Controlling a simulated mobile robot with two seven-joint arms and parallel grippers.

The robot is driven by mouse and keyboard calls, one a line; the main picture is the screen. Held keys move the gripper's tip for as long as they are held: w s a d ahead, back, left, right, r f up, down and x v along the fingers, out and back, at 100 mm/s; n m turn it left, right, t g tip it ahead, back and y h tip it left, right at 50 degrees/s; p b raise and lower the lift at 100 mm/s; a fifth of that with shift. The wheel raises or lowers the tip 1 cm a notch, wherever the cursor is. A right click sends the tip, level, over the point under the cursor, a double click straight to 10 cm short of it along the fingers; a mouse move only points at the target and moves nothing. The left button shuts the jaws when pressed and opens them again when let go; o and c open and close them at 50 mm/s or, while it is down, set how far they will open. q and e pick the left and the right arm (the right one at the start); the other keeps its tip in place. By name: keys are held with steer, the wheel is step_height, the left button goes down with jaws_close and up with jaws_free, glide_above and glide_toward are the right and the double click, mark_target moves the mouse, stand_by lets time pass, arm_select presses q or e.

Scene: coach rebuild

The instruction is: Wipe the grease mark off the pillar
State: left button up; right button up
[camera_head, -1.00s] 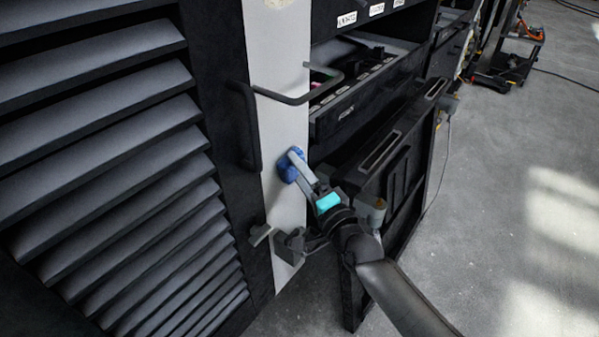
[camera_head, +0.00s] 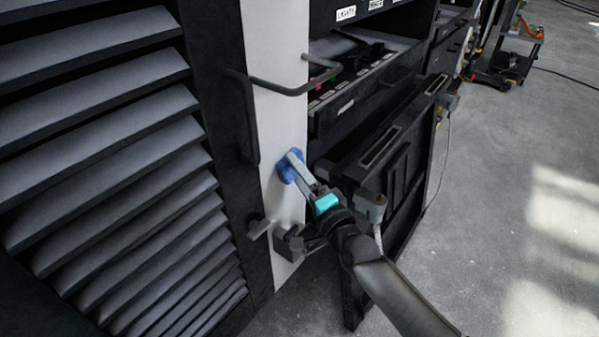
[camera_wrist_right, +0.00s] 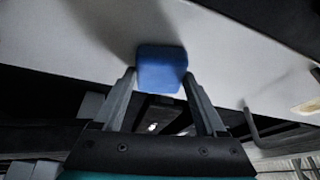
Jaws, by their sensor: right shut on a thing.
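The pillar (camera_head: 280,110) is a pale grey upright strip between the black louvred panel and the dark drawer unit. My right gripper (camera_head: 288,168) is shut on a blue sponge (camera_head: 286,175), which is at the pillar's face; contact is hard to confirm. In the right wrist view the blue sponge (camera_wrist_right: 161,66) sits between both fingertips, against or very close to the pale pillar surface (camera_wrist_right: 240,55). A yellowish patch (camera_wrist_right: 309,105) shows at the right edge of that view; I cannot tell whether it is the grease mark. My left gripper is not in view.
A dark bar handle (camera_head: 285,88) crosses the pillar above the sponge. A grey bracket (camera_head: 288,243) sits below it. An open drawer (camera_head: 350,100) is to the right. The louvred panel (camera_head: 100,150) fills the left. Grey floor (camera_head: 500,200) lies clear at right.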

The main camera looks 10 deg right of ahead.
steer(key=shift+a+f, duration=0.25)
steer(key=shift+s+d, duration=0.3)
steer(key=shift+s, duration=0.05)
steer(key=shift+s+d+r+p, duration=0.1)
steer(key=shift+s+d+p, duration=0.25)
steer(key=shift+s+d, duration=0.6)
steer(key=shift+s+d+p, duration=0.3)
steer(key=shift+s+d, duration=0.4)
steer(key=shift+s, duration=0.3)
steer(key=shift+s+d, duration=0.9)
steer(key=shift+s, duration=0.25)
